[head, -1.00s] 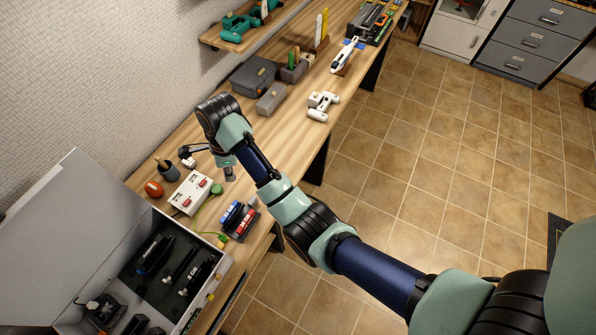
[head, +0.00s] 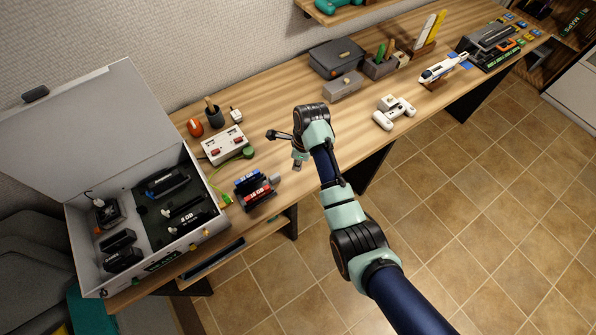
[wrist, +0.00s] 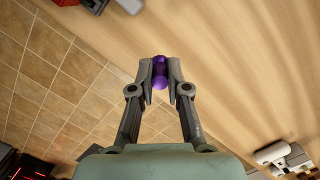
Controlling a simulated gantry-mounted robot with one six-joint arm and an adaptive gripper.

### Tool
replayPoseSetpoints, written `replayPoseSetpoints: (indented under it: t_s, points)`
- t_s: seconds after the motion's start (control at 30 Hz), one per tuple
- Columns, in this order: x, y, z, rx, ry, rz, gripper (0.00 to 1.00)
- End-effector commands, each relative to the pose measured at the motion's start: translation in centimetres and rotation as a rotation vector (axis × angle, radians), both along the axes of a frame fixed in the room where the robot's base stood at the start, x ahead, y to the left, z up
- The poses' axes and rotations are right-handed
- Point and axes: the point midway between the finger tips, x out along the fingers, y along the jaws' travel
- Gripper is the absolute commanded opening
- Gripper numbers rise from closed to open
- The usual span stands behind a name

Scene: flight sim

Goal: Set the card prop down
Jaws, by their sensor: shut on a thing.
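My gripper (wrist: 160,75) is shut on a small purple rounded piece in the wrist view, probably the card prop (wrist: 160,72). One dark finger presses on each side of it, and its ends show between the fingertips. In the head view my gripper (head: 298,163) points down near the front edge of the wooden workbench (head: 350,140). The purple piece cannot be made out there. How high it is above the wood is hard to tell.
A rack of blue and red cartridges (head: 257,193) and a white switch box (head: 224,147) stand left of my gripper. A white controller-shaped object (head: 394,113) is to the right. An open grey case (head: 73,240) sits at the left end. Bare wood lies around my gripper.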

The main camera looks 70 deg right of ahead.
Motion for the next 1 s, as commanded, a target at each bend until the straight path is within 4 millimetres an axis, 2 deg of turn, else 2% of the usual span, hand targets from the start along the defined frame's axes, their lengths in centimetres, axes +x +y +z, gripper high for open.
replayPoseSetpoints:
  t_s: [0.03, 0.23, 0.43, 0.83, 0.87, 1.0]
  points:
    - [0.0, 0.0, -0.7, 0.001, 0.0, 0.0, 0.0]
    - [0.0, 0.0, -1.6, 0.001, 0.0, 0.0, 0.0]
    - [0.0, 0.0, -5.0, 0.002, 0.001, -0.001, 0.0]
    - [0.0, 0.0, -5.7, 0.0, 0.0, 0.0, 0.0]
    - [0.0, 0.0, -5.7, 0.0, 0.0, 0.0, 0.19]
    - [0.0, 0.0, -5.6, 0.0, 0.0, 0.0, 0.41]
